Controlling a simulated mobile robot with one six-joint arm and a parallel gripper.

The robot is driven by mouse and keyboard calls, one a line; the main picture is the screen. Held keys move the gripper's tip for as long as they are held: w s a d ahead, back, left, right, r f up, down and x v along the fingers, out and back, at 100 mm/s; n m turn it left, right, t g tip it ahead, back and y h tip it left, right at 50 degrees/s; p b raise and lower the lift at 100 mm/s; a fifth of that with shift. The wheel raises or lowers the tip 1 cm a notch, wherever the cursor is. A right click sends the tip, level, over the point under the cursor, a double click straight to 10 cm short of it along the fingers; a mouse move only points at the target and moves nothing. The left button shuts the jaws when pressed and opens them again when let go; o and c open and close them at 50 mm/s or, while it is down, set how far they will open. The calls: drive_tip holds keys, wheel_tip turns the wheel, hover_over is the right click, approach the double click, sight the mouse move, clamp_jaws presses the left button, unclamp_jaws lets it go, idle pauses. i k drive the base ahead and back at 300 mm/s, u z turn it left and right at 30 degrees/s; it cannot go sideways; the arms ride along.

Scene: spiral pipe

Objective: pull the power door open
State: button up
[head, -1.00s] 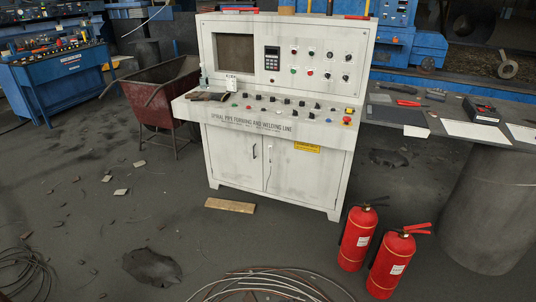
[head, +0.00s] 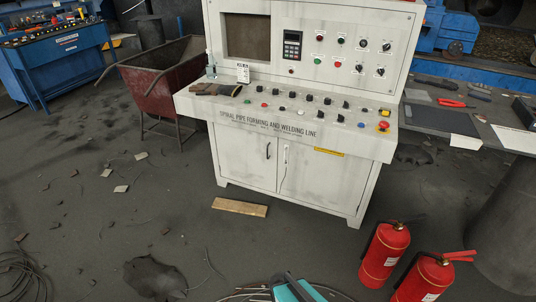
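The white control cabinet (head: 230,185) stands upright on the floor ahead, with a sloped panel of knobs above its lower doors. The left door (head: 243,160) and the right door (head: 320,180) both look shut. A dark handle (head: 268,151) is on the left door, and a pale handle (head: 286,154) is on the right door near the middle seam. I cannot tell which one is called the power door. A teal and dark part, apparently of my arm, shows at the bottom edge, well apart from the doors. My gripper's fingers cannot be made out.
Two red fire extinguishers (head: 385,255) stand at the lower right. A wooden plank (head: 240,207) lies before the cabinet. A red cart (head: 165,90) is at its left and a grey table (head: 460,100) at its right. Cables lie at the bottom; small debris is scattered at left.

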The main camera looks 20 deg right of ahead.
sight(336, 180)
drive_tip(key=u, duration=0.6)
drive_tip(key=i, duration=0.85)
drive_tip(key=u, duration=0.5)
